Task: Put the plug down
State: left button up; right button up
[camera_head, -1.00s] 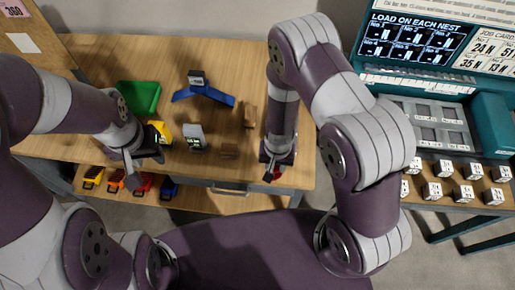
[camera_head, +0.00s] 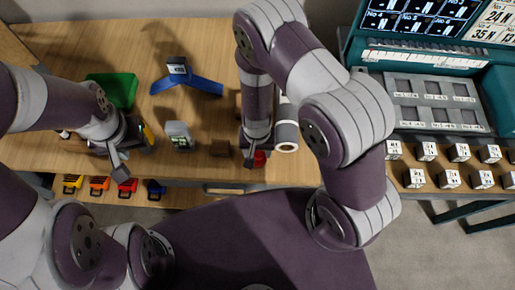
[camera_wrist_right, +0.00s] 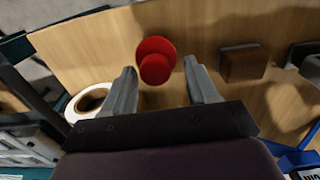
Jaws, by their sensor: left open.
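The red plug (camera_head: 259,157) is near the front edge of the wooden table, beside the tip of my right gripper (camera_head: 250,160). In the right wrist view the plug (camera_wrist_right: 155,62) shows a wide round flange and a narrower round part, over the wood just beyond the fingertips. The right gripper (camera_wrist_right: 160,72) is open, with one finger on each side and visible gaps to the plug. My left gripper (camera_head: 118,160) is open and low over the table's front left, with a yellow thing (camera_head: 148,133) partly hidden beside it.
A white roll (camera_head: 286,137) lies right of the plug. A brown block (camera_head: 220,148), a small grey-white box (camera_head: 178,135), a blue stand (camera_head: 190,86) and a green bin (camera_head: 112,90) are to the left. A grey tray (camera_head: 432,100) and several white cubes are at the right.

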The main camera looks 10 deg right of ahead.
jog(key=shift+s+r, duration=0.15)
jog(key=shift+s, duration=0.25)
jog(key=shift+d+r, duration=0.1)
jog(key=shift+r, duration=0.15)
notch_tip(320, 180, up, 20)
jog(key=w+d+n+p, duration=0.1)
jog(key=w+d+p, duration=0.1)
jog(key=p, duration=0.6)
pick_arm(q)
notch_tip(320, 180, up, 8)
jog(key=shift+s, duration=0.4)
pick_arm(e)
jog(key=s+d+r+n, duration=0.1)
jog(key=s+d+r, duration=0.1)
jog(key=r, duration=0.3)
jog(key=s+d+r+n+t, duration=0.1)
jog(key=s+d+r, duration=0.2)
jog(key=d+r, duration=0.1)
jog(key=shift+d+r, duration=0.35)
jog(key=shift+r, duration=0.1)
pick_arm(q)
jog(key=shift+w, duration=0.15)
jog(key=shift+d, duration=0.1)
pick_arm(e)
jog(key=shift+s, duration=0.1)
